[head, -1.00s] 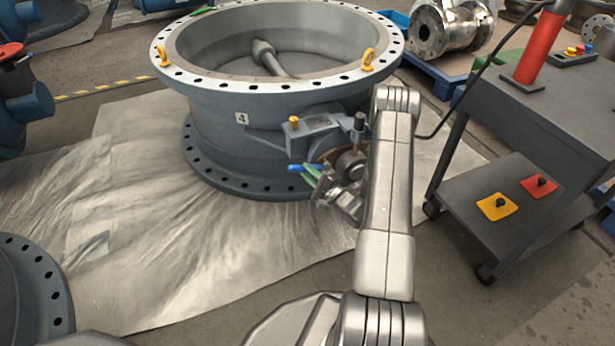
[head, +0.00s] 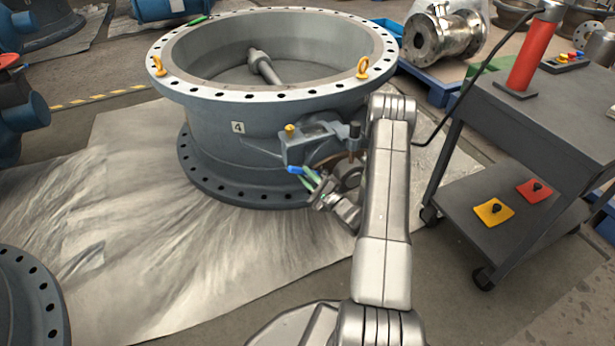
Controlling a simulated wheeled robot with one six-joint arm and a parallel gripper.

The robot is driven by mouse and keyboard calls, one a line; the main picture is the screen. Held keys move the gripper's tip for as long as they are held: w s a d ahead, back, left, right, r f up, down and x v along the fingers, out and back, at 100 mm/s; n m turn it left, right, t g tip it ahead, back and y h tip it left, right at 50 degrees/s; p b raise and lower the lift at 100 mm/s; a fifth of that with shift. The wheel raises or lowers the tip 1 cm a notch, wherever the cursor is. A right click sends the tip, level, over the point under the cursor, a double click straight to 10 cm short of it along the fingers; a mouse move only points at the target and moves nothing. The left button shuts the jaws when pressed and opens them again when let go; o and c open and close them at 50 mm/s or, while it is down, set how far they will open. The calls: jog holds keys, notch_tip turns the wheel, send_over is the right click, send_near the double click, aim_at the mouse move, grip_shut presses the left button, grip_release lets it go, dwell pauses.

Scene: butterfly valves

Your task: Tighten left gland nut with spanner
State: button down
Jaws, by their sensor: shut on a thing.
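A large grey butterfly valve body (head: 215,140) marked 4 stands on a silver sheet. A bracket (head: 308,145) with a brass-coloured fitting (head: 290,130) juts from its near right side, with a round shaft part (head: 347,178) beside and below it. My gripper (head: 322,190) is by the bracket's lower front, partly behind my arm. It is shut on a slim tool with blue and green parts (head: 296,170), which looks like the spanner. The left gland nut cannot be made out, and whether the tool touches anything cannot be told.
A grey trolley (head: 545,110) stands close on the right, with a red cylinder (head: 530,60) on top and yellow and red plates below. A flange (head: 35,300) lies at the lower left. The silver sheet (head: 150,250) in front of the valve is clear.

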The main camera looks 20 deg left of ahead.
jog(key=shift+s+d, duration=0.1)
jog(key=shift+s+d, duration=1.05)
jog(key=shift+d, duration=0.15)
jog(key=shift+s+a+f+n+g+h, duration=0.15)
jog(key=shift+f+n+g+h, duration=0.25)
jog(key=shift+f+n, duration=0.75)
jog(key=shift+s+a+f+n+g+h, duration=0.1)
jog(key=shift+s+f+n+g+h, duration=0.35)
jog(key=shift+n, duration=1.15)
jog(key=shift+w+a+f+n+g+h, duration=0.15)
jog(key=shift+f+n+h, duration=0.3)
jog(key=shift+f+n, duration=0.85)
jog(key=shift+r, duration=0.1)
jog(key=shift+s+d, duration=1.65)
jog(key=shift+d, duration=0.25)
